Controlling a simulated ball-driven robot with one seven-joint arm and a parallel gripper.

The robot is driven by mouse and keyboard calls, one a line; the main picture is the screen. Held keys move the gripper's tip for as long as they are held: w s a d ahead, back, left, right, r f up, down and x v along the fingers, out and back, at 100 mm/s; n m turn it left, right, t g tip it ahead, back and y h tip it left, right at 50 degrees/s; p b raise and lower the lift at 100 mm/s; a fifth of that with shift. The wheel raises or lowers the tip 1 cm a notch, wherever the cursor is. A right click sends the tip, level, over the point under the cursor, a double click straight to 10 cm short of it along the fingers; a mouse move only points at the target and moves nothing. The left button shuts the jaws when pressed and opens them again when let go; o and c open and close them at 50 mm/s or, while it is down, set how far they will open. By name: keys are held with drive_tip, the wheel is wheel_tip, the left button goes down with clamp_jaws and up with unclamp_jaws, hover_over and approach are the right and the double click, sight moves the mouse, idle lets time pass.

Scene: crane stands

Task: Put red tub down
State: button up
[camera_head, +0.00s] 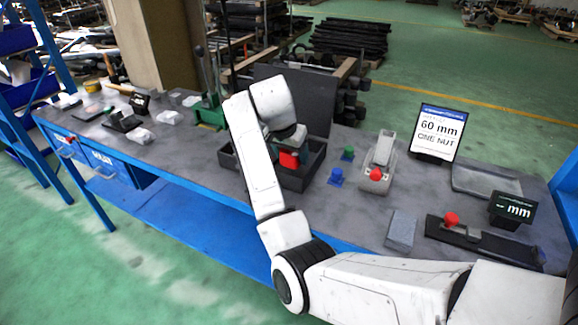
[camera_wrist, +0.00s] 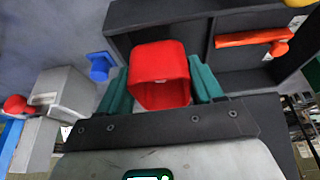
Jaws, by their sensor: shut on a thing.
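The red tub (camera_head: 289,160) is held by my gripper (camera_head: 288,148) over the dark open tray (camera_head: 300,181) on the grey bench. In the wrist view the red tub (camera_wrist: 160,72) sits between the two green fingers of my gripper (camera_wrist: 162,84), which are shut on its sides. The tub's open side faces the wrist camera and its inside looks empty. The tray (camera_wrist: 180,10) has dividing walls and lies beyond the tub in the wrist view. I cannot tell whether the tub touches the tray. My arm hides part of the tray in the head view.
An orange bar (camera_wrist: 250,38) lies in one tray compartment. A blue knob-like piece (camera_head: 336,178), a green one (camera_head: 348,153) and a grey device with a red knob (camera_head: 376,174) stand right of the tray. A "60 mm ONE NUT" sign (camera_head: 437,133) stands farther right.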

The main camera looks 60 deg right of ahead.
sight(289, 164)
drive_tip(key=shift+w+d+f, duration=0.3)
drive_tip(key=shift+w+f, duration=0.1)
drive_tip(key=shift+f, duration=0.2)
drive_tip(key=shift+w+d+f, duration=0.3)
drive_tip(key=shift+w+f, duration=0.05)
drive_tip(key=shift+f, duration=0.2)
drive_tip(key=shift+f+p, duration=0.35)
drive_tip(key=shift+f, duration=1.2)
drive_tip(key=shift+f, duration=0.15)
drive_tip(key=o, duration=0.8)
drive_tip(key=shift+c, duration=0.2)
drive_tip(key=v, duration=1.2)
